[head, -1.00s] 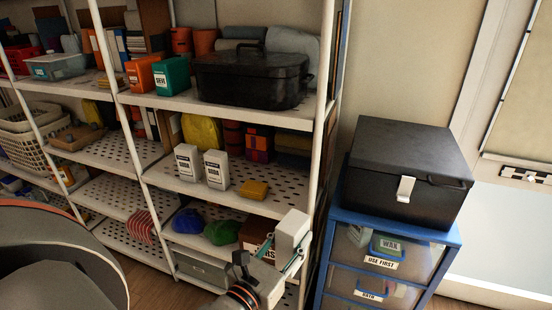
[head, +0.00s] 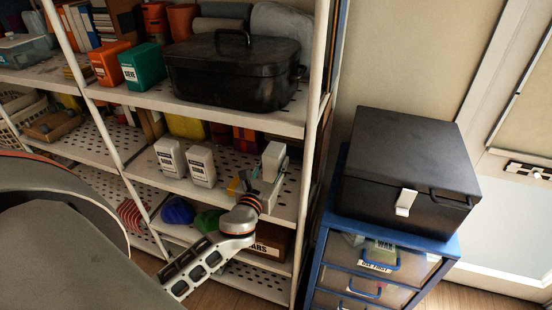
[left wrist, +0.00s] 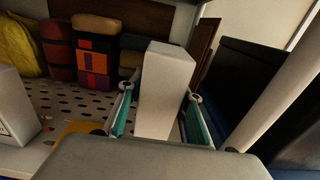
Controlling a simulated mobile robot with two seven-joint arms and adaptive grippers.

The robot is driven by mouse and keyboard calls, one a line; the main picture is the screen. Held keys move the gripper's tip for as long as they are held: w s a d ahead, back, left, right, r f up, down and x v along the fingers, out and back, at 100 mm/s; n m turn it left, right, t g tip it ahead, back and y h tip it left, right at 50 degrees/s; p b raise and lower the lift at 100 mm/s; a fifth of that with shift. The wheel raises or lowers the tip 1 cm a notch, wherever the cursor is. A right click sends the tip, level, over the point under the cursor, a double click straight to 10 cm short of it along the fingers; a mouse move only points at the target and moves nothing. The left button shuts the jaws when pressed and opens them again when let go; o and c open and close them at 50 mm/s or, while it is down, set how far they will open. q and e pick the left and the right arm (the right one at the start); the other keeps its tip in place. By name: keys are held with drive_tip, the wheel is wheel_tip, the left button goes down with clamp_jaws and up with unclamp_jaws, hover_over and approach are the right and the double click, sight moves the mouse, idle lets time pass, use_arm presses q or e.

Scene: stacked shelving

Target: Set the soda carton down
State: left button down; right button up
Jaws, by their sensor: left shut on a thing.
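A plain white soda carton (head: 273,158) is in my left gripper (head: 262,182), at the right end of the middle shelf (head: 222,180). The left wrist view shows the carton (left wrist: 165,85) upright between the teal-padded fingers of the left gripper (left wrist: 155,115), which is shut on it. The carton's base is hidden, so I cannot tell whether it touches the shelf. Two similar white cartons with dark labels, one (head: 170,157) and another (head: 201,166), stand to the left on the same shelf. My right gripper is not in view.
A yellow block (left wrist: 75,131) lies left of the held carton. Red, orange and purple boxes (left wrist: 93,62) stand behind. A white post (left wrist: 252,85) rises at the right. A black roasting pan (head: 235,72) sits on the shelf above. A black box (head: 410,165) tops the drawers at right.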

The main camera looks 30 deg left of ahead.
use_arm(q)
drive_tip(key=shift+f, duration=0.6)
wheel_tip(320, 180, down, 4)
drive_tip(key=b, duration=0.4)
drive_tip(key=shift+r, duration=0.1)
drive_tip(key=shift+f+b, duration=0.3)
drive_tip(key=shift+b, duration=0.05)
drive_tip(key=shift+f+b, duration=0.35)
drive_tip(key=shift+b, duration=0.05)
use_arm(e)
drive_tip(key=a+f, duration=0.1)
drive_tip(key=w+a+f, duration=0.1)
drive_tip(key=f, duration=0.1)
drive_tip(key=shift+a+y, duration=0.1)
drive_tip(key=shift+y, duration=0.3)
use_arm(q)
drive_tip(key=shift+f+b, duration=0.45)
drive_tip(key=shift+f, duration=0.1)
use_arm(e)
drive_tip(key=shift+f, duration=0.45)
use_arm(q)
drive_tip(key=c, duration=1.3)
unclamp_jaws()
